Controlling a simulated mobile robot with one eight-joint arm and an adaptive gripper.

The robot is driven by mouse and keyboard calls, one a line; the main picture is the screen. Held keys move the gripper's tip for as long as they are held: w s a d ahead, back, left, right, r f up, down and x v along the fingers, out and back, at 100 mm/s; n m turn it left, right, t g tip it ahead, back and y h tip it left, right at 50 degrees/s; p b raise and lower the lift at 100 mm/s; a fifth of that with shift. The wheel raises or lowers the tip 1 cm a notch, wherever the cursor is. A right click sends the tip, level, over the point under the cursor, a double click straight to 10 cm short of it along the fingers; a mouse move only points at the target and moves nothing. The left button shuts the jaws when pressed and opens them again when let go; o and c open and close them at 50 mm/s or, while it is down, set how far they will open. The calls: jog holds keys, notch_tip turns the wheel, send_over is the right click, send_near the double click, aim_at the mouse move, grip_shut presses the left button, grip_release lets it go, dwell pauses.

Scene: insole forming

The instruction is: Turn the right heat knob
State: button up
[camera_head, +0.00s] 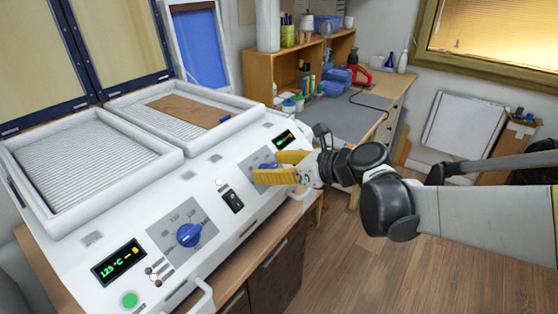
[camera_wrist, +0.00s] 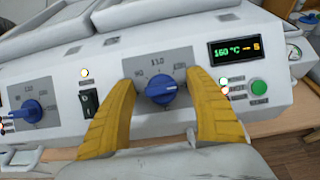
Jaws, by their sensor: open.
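The right heat knob (camera_wrist: 160,89) is a blue dial on a grey scale plate on the machine's sloped front. In the wrist view it sits between the two yellow fingers of my gripper (camera_wrist: 163,112), with a gap on each side. In the head view the fingers (camera_head: 279,171) partly cover the knob. My gripper is open and holds nothing. The right display (camera_wrist: 236,50) reads 160 °C. The left heat knob (camera_head: 189,235) is also blue, on its own scale plate, and the left display (camera_head: 119,262) reads 125 °C.
A black rocker switch (camera_head: 232,201) lies between the two knobs. A green button (camera_wrist: 259,88) is below the right display. White handles (camera_head: 203,297) stick out along the machine's front edge. A wooden desk with a shelf (camera_head: 265,70) stands behind. Open floor (camera_head: 345,270) lies right of the machine.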

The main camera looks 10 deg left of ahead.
jog(key=shift+w+a, duration=0.1)
jog(key=shift+a, duration=0.1)
jog(key=shift+c, duration=0.6)
jog(key=shift+d, duration=0.1)
jog(key=c, duration=1.1)
